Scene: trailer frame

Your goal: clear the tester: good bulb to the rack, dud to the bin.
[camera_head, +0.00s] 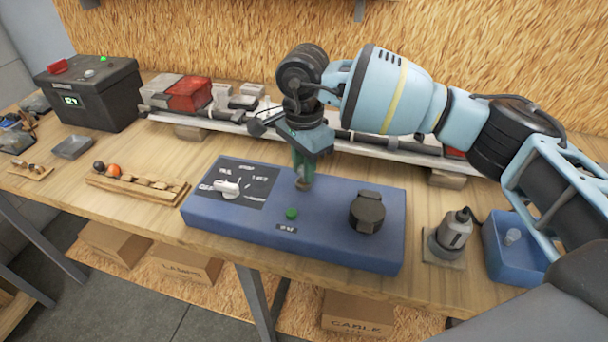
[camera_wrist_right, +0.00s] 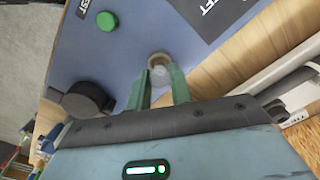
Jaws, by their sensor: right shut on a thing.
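The blue tester (camera_head: 335,245) stands mid-bench with a white selector knob (camera_head: 227,188), a green button (camera_head: 291,213) and a round black part (camera_head: 367,211). My right gripper (camera_head: 303,178) points down at its socket (camera_wrist_right: 159,59). Its green fingers (camera_wrist_right: 158,88) are shut on a pale bulb (camera_wrist_right: 158,74), mostly hidden between them, at or just above the socket; I cannot tell if they touch. The wooden rack (camera_head: 128,190) at left holds a dark and an orange bulb. The blue bin (camera_head: 508,262) at right has a pale bulb-like thing in it. My left gripper is out of view.
A grey lamp-like device (camera_head: 455,232) stands between tester and bin. A light bar (camera_head: 350,140) with red lenses lies behind the tester. A black battery box (camera_head: 90,92), a grey tray (camera_head: 72,147) and a small wooden strip (camera_head: 30,172) are at left.

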